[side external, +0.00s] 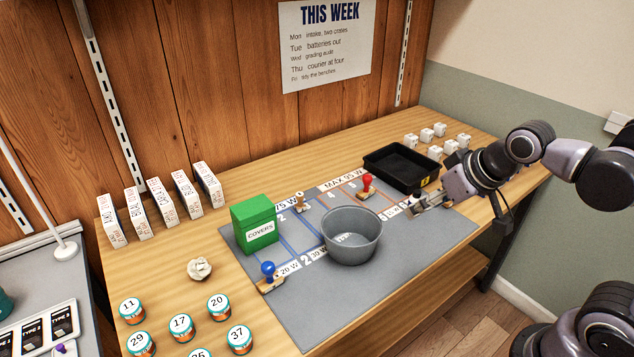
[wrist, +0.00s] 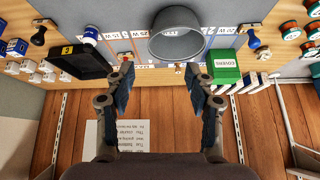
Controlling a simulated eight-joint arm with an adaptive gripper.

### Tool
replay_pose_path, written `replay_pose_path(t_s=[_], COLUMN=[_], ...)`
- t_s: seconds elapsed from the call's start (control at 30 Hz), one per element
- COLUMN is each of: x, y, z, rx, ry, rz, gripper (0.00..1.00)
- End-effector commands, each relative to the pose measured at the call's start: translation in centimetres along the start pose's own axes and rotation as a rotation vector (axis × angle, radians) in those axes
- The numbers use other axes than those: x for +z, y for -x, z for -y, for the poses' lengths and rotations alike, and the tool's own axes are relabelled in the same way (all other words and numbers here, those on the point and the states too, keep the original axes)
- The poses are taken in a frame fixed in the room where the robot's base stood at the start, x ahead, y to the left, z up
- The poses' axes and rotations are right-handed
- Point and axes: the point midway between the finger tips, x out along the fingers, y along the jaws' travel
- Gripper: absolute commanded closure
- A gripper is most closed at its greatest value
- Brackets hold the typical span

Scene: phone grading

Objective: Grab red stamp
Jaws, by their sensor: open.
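The red stamp (side external: 367,183) stands upright on the grey mat, just left of the black tray, in the side external view. In the wrist view a small reddish patch (wrist: 126,56) by the left finger's tip may be this stamp, largely hidden. My gripper (side external: 432,201) is to the right of the red stamp and apart from it in the side external view. In the wrist view its two dark fingers (wrist: 161,72) are spread wide, with nothing held between them.
The black tray (side external: 385,174) lies behind the gripper, with several white blocks (side external: 440,130) beyond. A grey bowl (side external: 352,250), green box (side external: 255,237), wooden-handled stamp (side external: 300,201) and blue stamp (side external: 268,270) are on the mat's left and middle. The mat's front (side external: 400,262) is bare.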

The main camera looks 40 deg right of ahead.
Motion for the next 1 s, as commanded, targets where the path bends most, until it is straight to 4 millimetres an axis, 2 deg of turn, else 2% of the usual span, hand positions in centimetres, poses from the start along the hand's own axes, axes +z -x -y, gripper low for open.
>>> replay_pose_path(t_s=[0.03,0.27,0.47,0.7,1.0], x=[-1.4,-6.9,-11.3,-15.7,-19.2], y=[0.0,-1.4,-3.8,-8.2,-15.4], z=[-0.2,-1.2,-2.2,-3.5,-5.4], rx=[0.013,0.088,0.168,0.281,0.445], ry=[-0.035,-0.233,-0.409,-0.62,-0.884], rz=[0.014,0.088,0.138,0.177,0.191], gripper=[0.45,0.45,0.45,0.45,0.45])
